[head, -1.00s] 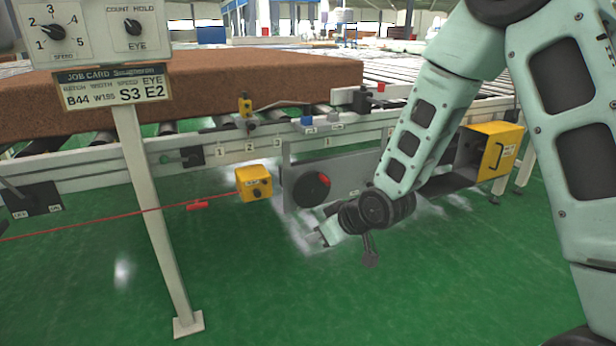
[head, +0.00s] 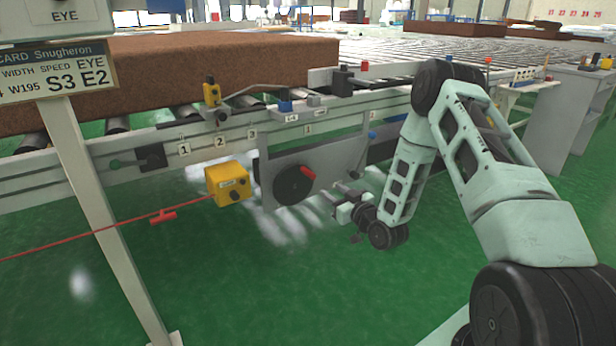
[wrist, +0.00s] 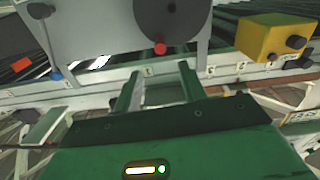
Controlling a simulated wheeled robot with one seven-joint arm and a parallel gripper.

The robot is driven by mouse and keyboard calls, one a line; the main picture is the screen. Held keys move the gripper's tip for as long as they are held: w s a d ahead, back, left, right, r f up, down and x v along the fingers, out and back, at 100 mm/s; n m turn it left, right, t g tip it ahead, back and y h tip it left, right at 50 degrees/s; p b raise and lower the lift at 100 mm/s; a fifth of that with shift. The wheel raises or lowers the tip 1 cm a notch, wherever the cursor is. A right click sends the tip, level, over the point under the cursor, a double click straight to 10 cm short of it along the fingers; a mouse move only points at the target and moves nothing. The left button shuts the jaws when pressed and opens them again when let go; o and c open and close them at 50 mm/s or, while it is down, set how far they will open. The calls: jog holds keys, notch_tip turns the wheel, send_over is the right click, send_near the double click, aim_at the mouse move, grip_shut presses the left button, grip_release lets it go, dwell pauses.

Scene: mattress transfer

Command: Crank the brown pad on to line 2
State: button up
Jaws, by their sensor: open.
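The brown pad (head: 190,68) lies flat on the rollers at the left. The black crank disc (head: 293,190) with a red knob (head: 308,172) is on a grey plate below the conveyor rail. In the wrist view, the disc (wrist: 172,15) is ahead of the fingers and its red knob (wrist: 160,48) shows between them in the picture. My gripper (head: 342,200) is open and empty, low at the right of the disc; it also shows in the wrist view (wrist: 159,76). It appears apart from the knob. Number plate 2 (head: 219,141) is on the rail between plates 1 and 3.
A yellow box (head: 228,184) with a dark knob is left of the disc, and a red cord (head: 100,232) runs to it. A job card (head: 55,72) on a white post (head: 105,220) reads S3 E2. A yellow sensor (head: 211,92) stands by the rail. Green floor is open in front.

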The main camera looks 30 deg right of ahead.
aim_at(314, 177)
jog(key=w+b, duration=0.1)
jog(key=w, duration=0.3)
jog(key=w+b, duration=0.1)
jog(key=w, duration=0.8)
jog(key=shift+w+a+b, duration=0.15)
jog(key=shift+a+b, duration=0.1)
jog(key=shift+b, duration=0.15)
grip_shut()
